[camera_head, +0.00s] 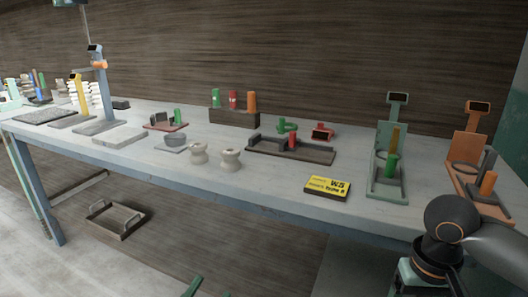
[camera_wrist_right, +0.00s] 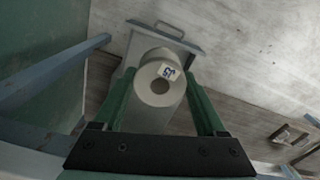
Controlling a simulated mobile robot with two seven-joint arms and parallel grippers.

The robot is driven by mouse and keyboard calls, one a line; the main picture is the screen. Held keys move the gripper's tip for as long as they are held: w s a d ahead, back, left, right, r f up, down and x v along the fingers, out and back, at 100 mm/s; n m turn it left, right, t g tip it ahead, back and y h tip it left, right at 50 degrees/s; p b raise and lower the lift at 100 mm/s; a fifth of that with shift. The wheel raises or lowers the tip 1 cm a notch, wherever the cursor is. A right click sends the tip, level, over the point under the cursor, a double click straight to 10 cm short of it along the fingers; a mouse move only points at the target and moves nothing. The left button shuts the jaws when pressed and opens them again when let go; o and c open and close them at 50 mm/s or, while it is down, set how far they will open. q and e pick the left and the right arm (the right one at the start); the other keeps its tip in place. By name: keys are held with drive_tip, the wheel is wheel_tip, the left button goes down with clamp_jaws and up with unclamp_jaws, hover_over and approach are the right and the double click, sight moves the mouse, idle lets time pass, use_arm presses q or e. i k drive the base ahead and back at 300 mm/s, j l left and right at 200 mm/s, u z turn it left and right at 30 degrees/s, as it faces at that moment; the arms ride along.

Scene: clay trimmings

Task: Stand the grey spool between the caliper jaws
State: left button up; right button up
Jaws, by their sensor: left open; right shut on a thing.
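In the right wrist view my right gripper (camera_wrist_right: 160,100) has its green fingers shut on a pale grey spool (camera_wrist_right: 157,92), seen end-on with its hole and a small blue-marked label. I cannot tell which of these is the caliper. My left gripper (camera_head: 209,291) is open, its green fingertips at the bottom edge. My right gripper is not clearly visible there.
Green (camera_head: 388,190) and orange (camera_head: 470,185) stands are at the right. A wooden rack (camera_head: 234,117) with coloured cylinders is at the back. A crate (camera_head: 117,222) sits below the table.

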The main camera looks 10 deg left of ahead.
sight(268, 146)
drive_tip(key=i+j, duration=0.15)
drive_tip(key=j, duration=0.25)
drive_tip(key=i+j, duration=0.1)
drive_tip(key=j, duration=0.25)
drive_tip(key=i+j, duration=0.15)
drive_tip(key=j, duration=0.25)
drive_tip(key=i+j, duration=0.1)
drive_tip(key=j, duration=0.25)
